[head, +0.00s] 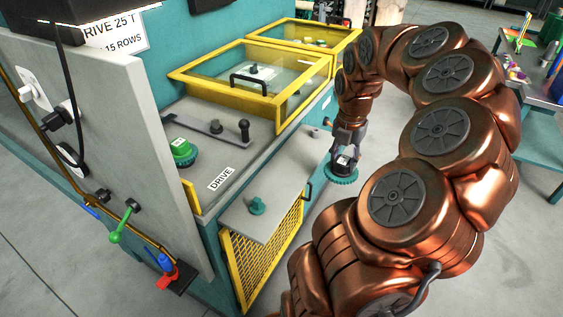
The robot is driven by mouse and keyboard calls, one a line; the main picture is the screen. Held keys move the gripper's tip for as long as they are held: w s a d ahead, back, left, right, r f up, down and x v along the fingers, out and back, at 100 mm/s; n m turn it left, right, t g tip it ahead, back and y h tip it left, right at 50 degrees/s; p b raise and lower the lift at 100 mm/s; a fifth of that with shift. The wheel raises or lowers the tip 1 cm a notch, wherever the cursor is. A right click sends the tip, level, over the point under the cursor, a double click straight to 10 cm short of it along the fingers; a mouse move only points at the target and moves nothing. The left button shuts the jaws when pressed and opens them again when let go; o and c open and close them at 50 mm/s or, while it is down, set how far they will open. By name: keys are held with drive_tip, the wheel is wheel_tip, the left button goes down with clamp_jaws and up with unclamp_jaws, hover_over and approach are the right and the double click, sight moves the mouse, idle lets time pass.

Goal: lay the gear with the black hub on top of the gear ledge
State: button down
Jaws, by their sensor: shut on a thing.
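My gripper (346,150) points down, shut on a teal toothed gear (341,179). The gear's hub sits between the fingers and looks dark with a pale top, but it is small and partly hidden. The gear hangs roughly level in the air, to the right of the machine's side. A flat grey ledge (285,208), which looks like the gear ledge, juts from the machine's front above a yellow mesh guard. A small teal peg or knob (257,206) stands on it. My gripper is to the right of this ledge, apart from it.
A green-hubbed gear (182,150) sits on the deck beside the DRIVE label (221,178). Yellow-framed clear covers (235,82) stand behind. An upright grey panel (120,140) blocks the left. A cluttered teal table (545,95) is at the far right.

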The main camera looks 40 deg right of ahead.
drive_tip(key=shift+d+f, duration=0.1)
drive_tip(key=shift+d, duration=0.05)
drive_tip(key=shift+w+n, duration=0.15)
drive_tip(key=shift+n, duration=0.15)
drive_tip(key=p, duration=0.5)
hover_over(291, 165)
drive_tip(key=shift+f, duration=0.7)
drive_tip(key=shift+f+p, duration=0.5)
drive_tip(key=shift+f, duration=1.3)
drive_tip(key=shift+f, duration=0.1)
drive_tip(key=c, duration=0.7)
unclamp_jaws()
